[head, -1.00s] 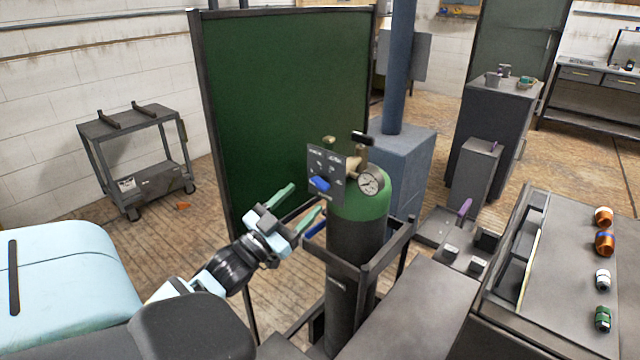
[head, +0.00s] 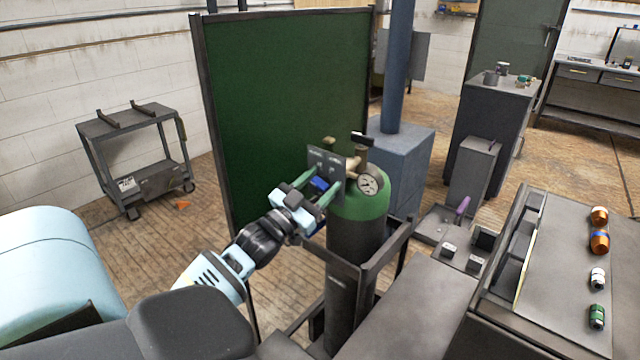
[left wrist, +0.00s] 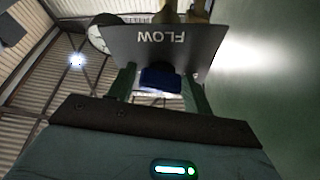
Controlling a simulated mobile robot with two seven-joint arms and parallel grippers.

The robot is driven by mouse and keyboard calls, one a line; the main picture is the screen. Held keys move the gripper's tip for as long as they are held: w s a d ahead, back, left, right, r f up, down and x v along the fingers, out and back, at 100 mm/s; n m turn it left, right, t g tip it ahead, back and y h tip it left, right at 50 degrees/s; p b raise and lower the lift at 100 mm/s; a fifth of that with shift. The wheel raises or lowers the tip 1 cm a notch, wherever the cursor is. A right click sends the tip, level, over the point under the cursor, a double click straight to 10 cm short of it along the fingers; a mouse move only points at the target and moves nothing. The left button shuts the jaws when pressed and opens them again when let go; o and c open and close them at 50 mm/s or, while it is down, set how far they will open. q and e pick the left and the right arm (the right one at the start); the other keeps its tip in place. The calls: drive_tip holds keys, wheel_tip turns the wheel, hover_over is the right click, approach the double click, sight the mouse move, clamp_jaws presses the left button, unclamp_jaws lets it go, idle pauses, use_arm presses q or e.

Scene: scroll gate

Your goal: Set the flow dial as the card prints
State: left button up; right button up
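The blue flow dial (head: 320,183) sits on a grey plate (head: 325,160) fixed to the green-topped gas cylinder (head: 355,240). In the left wrist view the dial (left wrist: 160,79) is below the word FLOW, which appears upside down on the plate (left wrist: 115,40). My left gripper (head: 319,186) is at the plate, its green fingers on either side of the dial. In the left wrist view the fingers (left wrist: 160,88) stand open, with a gap at the left finger; contact at the right cannot be told. The dial's setting is unreadable, and I see no readable card. My right gripper is out of view.
A round gauge (head: 369,183) and valve fittings sit beside the plate. A dark frame (head: 345,268) surrounds the cylinder. A green screen (head: 280,100) stands behind. A bench (head: 550,300) with several fittings is at the right.

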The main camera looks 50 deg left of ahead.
use_arm(q)
drive_tip(key=c, duration=0.7)
drive_tip(key=shift+o, duration=0.2)
drive_tip(key=shift+m, duration=0.5)
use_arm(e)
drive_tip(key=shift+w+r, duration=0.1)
use_arm(q)
drive_tip(key=m+h, duration=0.1)
drive_tip(key=m, duration=0.2)
drive_tip(key=m+g+h+p, duration=0.1)
drive_tip(key=m+h, duration=0.1)
drive_tip(key=m, duration=0.2)
drive_tip(key=shift+r+g+h+p, duration=0.1)
drive_tip(key=shift+g+h+p, duration=0.2)
drive_tip(key=m+g+h, duration=0.1)
drive_tip(key=m, duration=0.1)
drive_tip(key=shift+m+p, duration=0.35)
drive_tip(key=shift+m, duration=0.95)
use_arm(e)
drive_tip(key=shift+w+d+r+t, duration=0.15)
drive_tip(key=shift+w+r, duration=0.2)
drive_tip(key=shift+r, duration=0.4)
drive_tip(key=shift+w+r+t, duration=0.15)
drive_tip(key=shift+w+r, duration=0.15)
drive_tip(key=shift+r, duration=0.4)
use_arm(q)
drive_tip(key=shift+g, duration=0.3)
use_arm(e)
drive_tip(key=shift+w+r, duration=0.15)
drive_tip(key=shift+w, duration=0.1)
